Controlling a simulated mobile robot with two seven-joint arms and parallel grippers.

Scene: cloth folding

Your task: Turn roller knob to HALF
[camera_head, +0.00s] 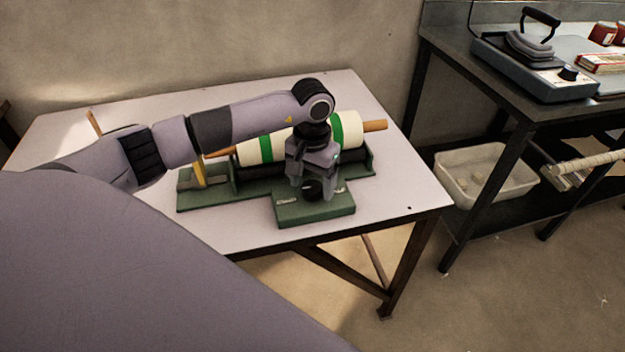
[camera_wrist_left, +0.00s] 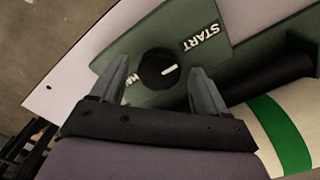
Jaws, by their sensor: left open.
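The black roller knob (camera_wrist_left: 158,68) sits on the green base plate (camera_head: 318,212) of the roller machine. In the left wrist view its white pointer mark points right, away from the partly hidden label at the left finger; a START label (camera_wrist_left: 200,38) is above right. In the head view the knob (camera_head: 313,189) shows just below my gripper. My left gripper (camera_head: 312,182) is open over it, with one finger on either side in the wrist view. I cannot tell whether the fingers touch the knob. My right gripper is not in view.
The white roller with green bands (camera_head: 350,128) lies behind the gripper, partly hidden by my arm. A yellow upright lever (camera_head: 199,171) stands left of it. The white table (camera_head: 395,205) is clear to the right. A dark bench (camera_head: 455,45) with a press (camera_head: 530,70) stands further right.

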